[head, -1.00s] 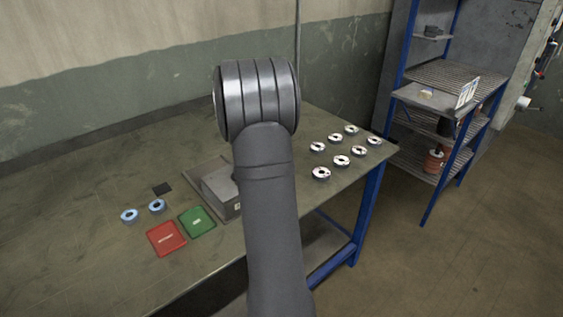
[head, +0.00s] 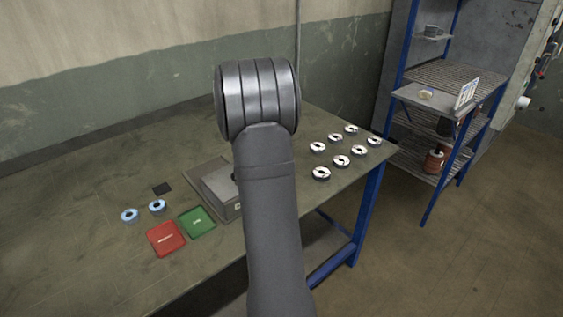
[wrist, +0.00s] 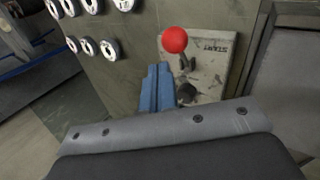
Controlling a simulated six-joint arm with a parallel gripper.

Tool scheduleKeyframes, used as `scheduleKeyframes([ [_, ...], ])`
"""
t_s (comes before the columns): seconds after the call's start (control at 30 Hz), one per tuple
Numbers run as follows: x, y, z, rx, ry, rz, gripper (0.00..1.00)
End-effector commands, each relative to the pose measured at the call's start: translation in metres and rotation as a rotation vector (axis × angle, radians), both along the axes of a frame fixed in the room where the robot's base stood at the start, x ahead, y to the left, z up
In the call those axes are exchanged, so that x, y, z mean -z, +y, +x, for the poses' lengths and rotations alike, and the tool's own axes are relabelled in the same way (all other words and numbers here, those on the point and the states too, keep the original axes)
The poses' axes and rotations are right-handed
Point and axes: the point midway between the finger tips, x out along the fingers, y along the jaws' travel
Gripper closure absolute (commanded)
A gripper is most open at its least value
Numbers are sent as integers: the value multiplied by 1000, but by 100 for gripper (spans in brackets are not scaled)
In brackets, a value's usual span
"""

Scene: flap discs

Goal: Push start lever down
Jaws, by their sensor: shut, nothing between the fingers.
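The start lever (wrist: 175,40) has a red ball knob and stands up from a worn grey plate (wrist: 206,58) marked START in the wrist view. My gripper (wrist: 157,70) has blue fingers that are shut and empty. In the picture the fingertips lie just below and left of the red knob, and whether they touch the lever is unclear. In the head view my arm hides the gripper and the lever; part of the grey machine box (head: 217,190) shows beside the arm.
White-topped discs (head: 341,160) stand in rows at the table's right end. Two blue discs (head: 129,215), a black square (head: 162,188), a red tray (head: 166,238) and a green tray (head: 197,222) lie on the left. A blue-framed shelf (head: 440,110) stands at the right.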

Motion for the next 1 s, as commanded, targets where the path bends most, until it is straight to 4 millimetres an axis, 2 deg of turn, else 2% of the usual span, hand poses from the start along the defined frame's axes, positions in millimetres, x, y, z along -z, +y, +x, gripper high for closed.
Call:
scheduleKeyframes([
  [1.0,9,-5,-4,0,0,0,100],
])
